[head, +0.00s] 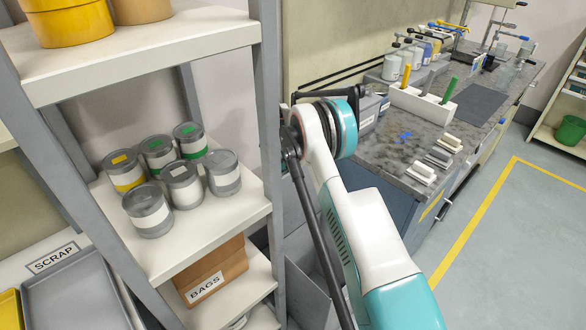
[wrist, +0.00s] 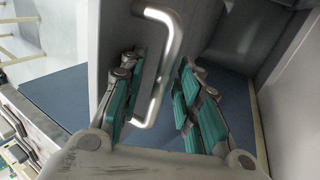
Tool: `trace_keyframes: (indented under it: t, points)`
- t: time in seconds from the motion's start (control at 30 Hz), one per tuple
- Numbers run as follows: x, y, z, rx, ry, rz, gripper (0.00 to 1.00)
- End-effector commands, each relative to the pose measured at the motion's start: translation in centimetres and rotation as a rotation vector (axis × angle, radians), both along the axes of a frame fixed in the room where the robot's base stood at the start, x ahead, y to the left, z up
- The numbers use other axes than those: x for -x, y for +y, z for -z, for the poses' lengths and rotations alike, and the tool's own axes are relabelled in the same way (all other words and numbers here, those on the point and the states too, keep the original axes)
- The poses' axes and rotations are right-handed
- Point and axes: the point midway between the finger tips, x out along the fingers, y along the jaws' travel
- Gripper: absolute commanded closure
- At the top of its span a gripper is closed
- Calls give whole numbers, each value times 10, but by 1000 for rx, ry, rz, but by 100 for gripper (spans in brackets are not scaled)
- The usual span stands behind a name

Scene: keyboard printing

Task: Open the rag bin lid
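In the wrist view, a bright metal U-shaped handle (wrist: 172,55) is fixed to a grey panel (wrist: 112,32), which looks like the rag bin lid; no label shows to confirm it. My gripper (wrist: 162,75) is open, with its teal-padded fingers on either side of the handle's long bar. In the head view, a grey box-like body (head: 312,275) stands low between the shelf and the bench, partly hidden by my arm. My gripper is hidden there.
A grey shelf post (head: 268,120) stands close left of my arm, with several cans and a BAGS box (head: 213,270) on the shelves. The workbench (head: 395,150) with bottles and blocks is close on the right. Open floor (head: 515,240) lies beyond it.

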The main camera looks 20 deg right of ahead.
Motion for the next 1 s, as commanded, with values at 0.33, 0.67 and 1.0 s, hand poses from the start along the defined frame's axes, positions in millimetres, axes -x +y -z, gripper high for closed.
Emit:
trace_keyframes:
  t: [0.33, 0.67, 1.0]
  points:
    - [-1, -2, -11, 2, 4, 3, 69]
    - [-22, 7, -55, 2, 3, 2, 69]
    - [-30, 10, -73, 1, 2, 2, 69]
